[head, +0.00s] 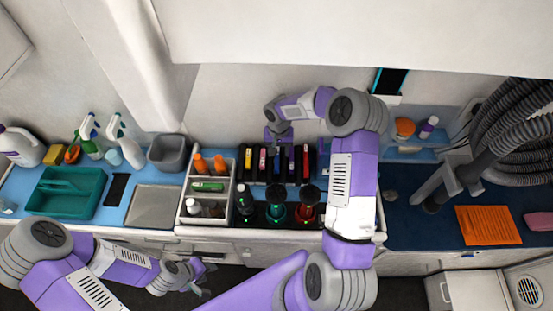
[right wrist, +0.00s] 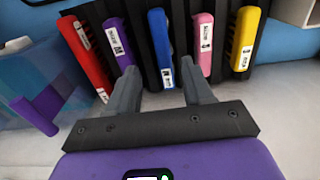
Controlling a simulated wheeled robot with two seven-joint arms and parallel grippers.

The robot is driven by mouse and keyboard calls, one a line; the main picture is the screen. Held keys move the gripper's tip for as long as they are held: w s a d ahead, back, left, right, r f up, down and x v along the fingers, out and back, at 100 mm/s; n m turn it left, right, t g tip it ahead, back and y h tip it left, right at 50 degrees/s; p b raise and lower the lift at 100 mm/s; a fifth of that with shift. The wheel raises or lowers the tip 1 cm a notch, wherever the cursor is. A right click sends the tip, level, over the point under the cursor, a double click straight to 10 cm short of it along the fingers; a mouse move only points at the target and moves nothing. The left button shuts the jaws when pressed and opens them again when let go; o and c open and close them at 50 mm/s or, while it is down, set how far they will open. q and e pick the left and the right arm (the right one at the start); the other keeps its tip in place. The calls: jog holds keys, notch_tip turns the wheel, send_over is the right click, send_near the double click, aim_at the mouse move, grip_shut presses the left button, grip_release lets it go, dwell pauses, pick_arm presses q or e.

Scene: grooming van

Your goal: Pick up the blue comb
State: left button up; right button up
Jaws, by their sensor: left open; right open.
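The blue comb (right wrist: 160,45) stands upright in a black rack, between a purple comb (right wrist: 118,42) and a pink comb (right wrist: 203,42). In the head view the blue comb (head: 291,164) is in the middle of the row. My right gripper (right wrist: 158,72) is open and empty, its fingertips at either side of the blue comb's near end; I cannot tell whether they touch it. In the head view my right gripper (head: 278,140) is just behind the rack. My left gripper (head: 193,275) is open and empty, low in front of the counter.
A red comb (right wrist: 83,52) and a yellow comb (right wrist: 245,40) stand at the row's ends. Several bottles with dark tops, including a red one (head: 307,208), stand before the rack. A grey caddy (head: 182,213) is left of it. Grey hoses (head: 510,130) hang at right.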

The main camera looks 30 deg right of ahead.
aim_at(277, 156)
jog(key=f, duration=0.4)
jog(key=shift+w+f, duration=0.2)
jog(key=shift+w, duration=0.2)
grip_shut()
